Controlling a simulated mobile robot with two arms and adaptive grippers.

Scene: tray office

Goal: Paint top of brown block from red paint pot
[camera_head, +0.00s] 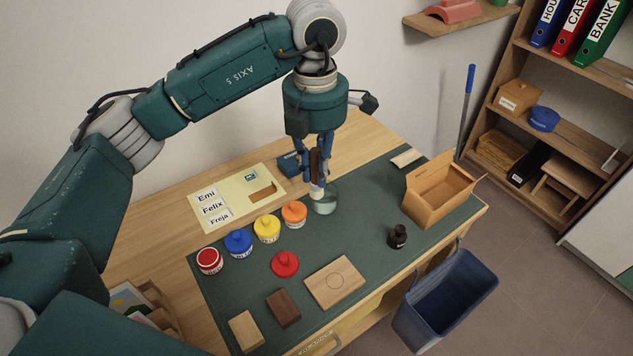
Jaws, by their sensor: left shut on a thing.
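My left gripper (316,172) points down at the back middle of the green mat. It is shut on a brush (316,189) with a dark handle and pale lower end. The brush is upright, at or just above a glass jar (327,204); I cannot tell if its tip is inside. The red paint pot (209,261) stands at the mat's left, apparently open, with red showing in its top. A red lid (285,263) lies on the mat to its right. The dark brown block (283,307) lies at the front, its top plain brown. My right gripper is not in view.
Blue (238,242), yellow (267,228) and orange (294,214) pots stand lidded in a row. A pale block (246,331) and a wooden board (335,282) flank the brown block. A dark bottle (397,236) and cardboard box (434,190) stand right; a blue bin (443,301) is beyond the edge.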

